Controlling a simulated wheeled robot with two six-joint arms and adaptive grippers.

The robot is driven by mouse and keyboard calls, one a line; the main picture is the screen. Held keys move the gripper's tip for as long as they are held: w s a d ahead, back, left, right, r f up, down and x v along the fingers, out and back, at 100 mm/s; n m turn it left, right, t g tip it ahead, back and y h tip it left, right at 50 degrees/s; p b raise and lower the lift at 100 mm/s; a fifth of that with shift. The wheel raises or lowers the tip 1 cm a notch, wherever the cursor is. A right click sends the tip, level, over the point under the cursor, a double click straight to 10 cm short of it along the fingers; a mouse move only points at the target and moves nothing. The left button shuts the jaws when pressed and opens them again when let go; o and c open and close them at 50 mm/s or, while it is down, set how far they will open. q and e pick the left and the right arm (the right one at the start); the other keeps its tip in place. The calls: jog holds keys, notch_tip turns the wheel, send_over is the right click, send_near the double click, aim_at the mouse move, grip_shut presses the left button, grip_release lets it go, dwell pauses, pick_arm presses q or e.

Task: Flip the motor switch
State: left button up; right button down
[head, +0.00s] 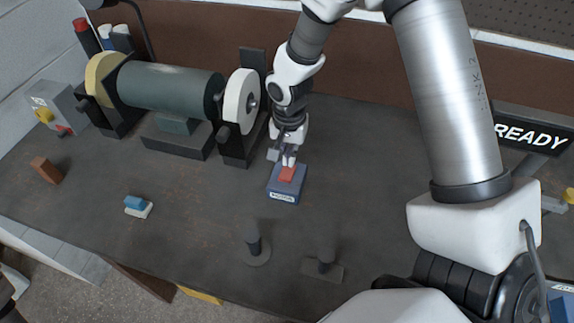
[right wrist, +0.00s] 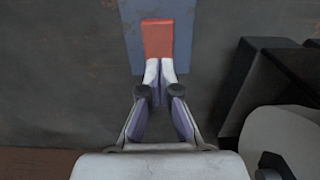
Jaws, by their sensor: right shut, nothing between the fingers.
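The motor switch is a blue box (head: 284,193) on the bench with a red rocker (head: 287,174) on its top and a small label on its front. My right gripper (head: 287,160) is shut and empty, with its fingertips at the far end of the rocker. In the right wrist view the closed fingertips (right wrist: 160,68) meet the near edge of the red rocker (right wrist: 158,38), on the blue box (right wrist: 130,25). I cannot tell whether they press on it. My left gripper is not in view.
A bench grinder with a green motor (head: 170,90) and a pale wheel (head: 241,100) stands left of the switch. Dark pegs (head: 254,245) stand in front. A READY sign (head: 532,133) is at right.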

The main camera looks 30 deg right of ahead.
jog(key=shift+r+p, duration=2)
jog(key=shift+r, duration=0.8)
jog(key=shift+s, duration=0.1)
jog(key=shift+f, duration=0.1)
